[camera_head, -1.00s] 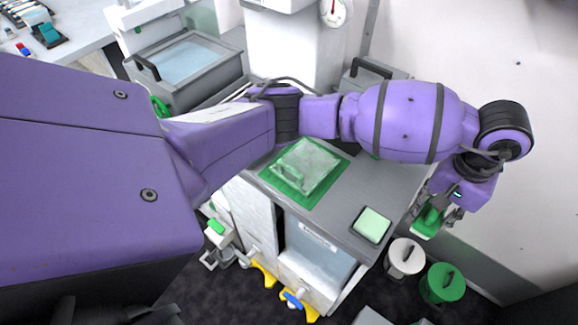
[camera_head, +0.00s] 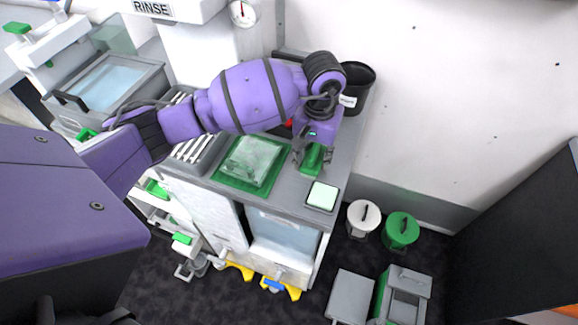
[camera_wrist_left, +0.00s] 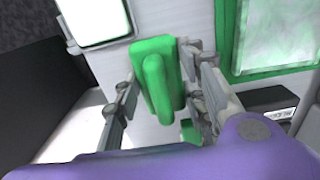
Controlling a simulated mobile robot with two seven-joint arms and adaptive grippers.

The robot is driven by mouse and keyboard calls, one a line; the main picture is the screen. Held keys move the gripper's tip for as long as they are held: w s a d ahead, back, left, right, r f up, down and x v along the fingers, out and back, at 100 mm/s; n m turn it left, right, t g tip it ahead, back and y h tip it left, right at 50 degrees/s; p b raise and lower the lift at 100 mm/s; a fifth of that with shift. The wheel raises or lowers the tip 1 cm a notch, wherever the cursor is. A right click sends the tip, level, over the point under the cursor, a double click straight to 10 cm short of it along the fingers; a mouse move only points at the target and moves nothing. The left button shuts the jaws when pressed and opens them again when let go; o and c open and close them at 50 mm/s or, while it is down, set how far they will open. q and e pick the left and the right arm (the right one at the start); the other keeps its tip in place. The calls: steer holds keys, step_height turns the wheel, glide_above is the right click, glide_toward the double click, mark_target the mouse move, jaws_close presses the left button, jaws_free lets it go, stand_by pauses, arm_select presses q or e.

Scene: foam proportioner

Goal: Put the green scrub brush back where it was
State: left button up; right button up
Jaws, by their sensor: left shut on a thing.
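The green scrub brush (camera_head: 311,160) is in my left gripper (camera_head: 313,152), which is shut on it. In the head view they are above the right part of the grey counter (camera_head: 285,203), between the green tray and the pale green pad. In the left wrist view the brush (camera_wrist_left: 157,72) shows between the two fingers (camera_wrist_left: 163,95), its raised handle toward the camera. I cannot tell whether its underside touches the counter. My right gripper is not in view.
The green tray (camera_head: 222,178) holds a whitish clear block. A black bin (camera_head: 357,85) stands at the back by the wall. White-lidded (camera_head: 363,217) and green (camera_head: 401,230) buckets stand on the floor.

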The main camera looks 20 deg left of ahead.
mark_target(315, 150)
arm_select(q)
steer(key=shift+f, duration=0.15)
steer(key=o, duration=1.1)
steer(key=shift+w, duration=0.1)
step_height(315, 150, up, 12)
steer(key=shift+r+b, duration=0.2)
steer(key=shift+b, duration=0.15)
